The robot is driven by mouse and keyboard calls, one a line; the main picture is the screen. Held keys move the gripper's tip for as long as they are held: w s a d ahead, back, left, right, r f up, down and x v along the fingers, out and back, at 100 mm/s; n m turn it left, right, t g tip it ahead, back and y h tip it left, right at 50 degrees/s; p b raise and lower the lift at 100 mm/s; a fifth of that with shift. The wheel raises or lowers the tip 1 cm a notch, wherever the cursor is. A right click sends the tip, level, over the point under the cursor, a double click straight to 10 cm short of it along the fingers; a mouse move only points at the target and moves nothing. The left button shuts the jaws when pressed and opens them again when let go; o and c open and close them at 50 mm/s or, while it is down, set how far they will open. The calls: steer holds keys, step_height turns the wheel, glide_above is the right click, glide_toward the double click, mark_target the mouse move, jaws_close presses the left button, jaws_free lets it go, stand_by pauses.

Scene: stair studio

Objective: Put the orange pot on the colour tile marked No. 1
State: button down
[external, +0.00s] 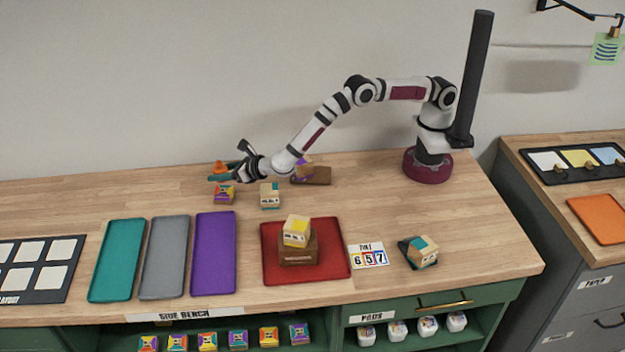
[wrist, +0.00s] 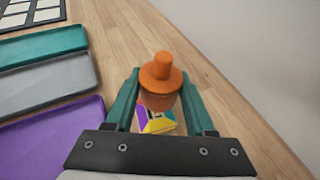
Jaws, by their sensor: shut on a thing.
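The orange pot (wrist: 160,82), a squat body with a knob on top, sits between the two green fingers of my gripper (wrist: 161,92) in the wrist view. My gripper is shut on it. In the external view my gripper (external: 221,175) is at the back left of the wooden bench, and the pot (external: 219,167) shows as a small orange patch, partly hidden by the fingers. A purple, yellow and white block (wrist: 158,122) shows beyond the pot in the wrist view; the external view shows a similar block (external: 224,194) in front of the gripper. I can read no No. 1 mark.
Teal (external: 117,262), grey (external: 165,258) and purple (external: 214,255) trays lie front left, beside a layout board (external: 37,297) with white squares. A red tray (external: 272,272) holds stacked blocks. A cream block (external: 270,196) and a brown board (external: 318,178) stand right of my gripper.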

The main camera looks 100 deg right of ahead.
mark_target(223, 190)
steer(key=shift+a+f, duration=0.1)
steer(key=shift+f, duration=1.9)
steer(key=shift+c, duration=1.2)
jaws_free()
steer(key=shift+f, duration=0.15)
